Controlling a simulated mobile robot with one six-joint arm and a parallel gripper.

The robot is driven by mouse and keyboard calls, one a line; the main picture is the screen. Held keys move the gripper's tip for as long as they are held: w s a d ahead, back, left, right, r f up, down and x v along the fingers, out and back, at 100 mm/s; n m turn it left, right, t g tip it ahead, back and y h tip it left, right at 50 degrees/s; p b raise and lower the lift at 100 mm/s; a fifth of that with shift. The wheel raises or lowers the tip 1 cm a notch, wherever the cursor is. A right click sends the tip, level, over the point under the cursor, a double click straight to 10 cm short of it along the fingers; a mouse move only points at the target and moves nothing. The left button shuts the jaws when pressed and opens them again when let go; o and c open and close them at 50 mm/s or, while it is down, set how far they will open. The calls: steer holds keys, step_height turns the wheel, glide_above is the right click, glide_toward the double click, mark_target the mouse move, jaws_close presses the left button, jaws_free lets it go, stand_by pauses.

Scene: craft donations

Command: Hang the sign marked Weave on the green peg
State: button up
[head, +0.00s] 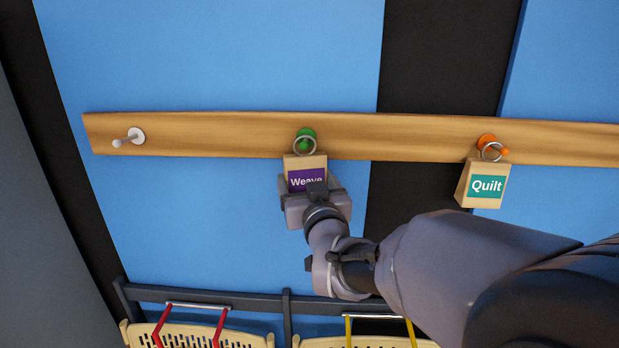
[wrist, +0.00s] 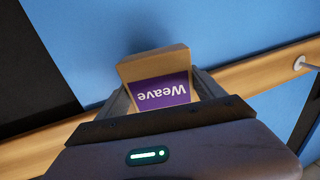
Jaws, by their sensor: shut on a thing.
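The Weave sign (head: 305,163) is a wooden block with a purple label and a metal ring on top. It also shows in the wrist view (wrist: 160,70), upside down between the fingers. My gripper (head: 312,195) is shut on the sign's sides. The green peg (head: 306,134) is on the wooden rail, and the sign's ring (head: 304,146) overlaps it in the head view. I cannot tell whether the ring is around the peg or in front of it. The ring and the green peg are not visible in the wrist view.
The wooden rail (head: 220,134) also carries a white peg (head: 136,135) at left and an orange peg (head: 486,141) at right. The Quilt sign (head: 484,184) hangs at the orange peg. Baskets with red (head: 217,327) and yellow handles (head: 411,333) are below.

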steer(key=o, duration=1.3)
steer(key=b+v, duration=0.5)
steer(key=v, duration=1.2)
steer(key=s+d+f+m+g+h+b, duration=0.1)
steer(key=s+d+f+g+b, duration=0.1)
steer(key=f+b, duration=0.7)
steer(key=s+d+f+m+g+b, duration=0.1)
steer(key=s+d+f+g+b, duration=0.3)
steer(key=f, duration=0.9)
steer(key=s+f+m+g+b, duration=0.1)
steer(key=s+f+g+b, duration=0.1)
steer(key=f, duration=0.5)
steer(key=s+d+f+m+g+b, duration=0.1)
steer(key=s+f+m+g+b, duration=0.1)
steer(key=s+f+b, duration=0.3)
steer(key=s+d+f+m+g+h+b, duration=0.1)
steer(key=s+f+m+b, duration=0.1)
steer(key=s+f+b, duration=0.2)
steer(key=shift+s+d+f+g+b, duration=0.15)
steer(key=shift+f+b, duration=0.35)
steer(key=shift+f, duration=0.7)
steer(key=shift+s+d+f+g+b, duration=0.1)
steer(key=shift+f+g+b, duration=0.3)
steer(key=shift+f, duration=0.75)
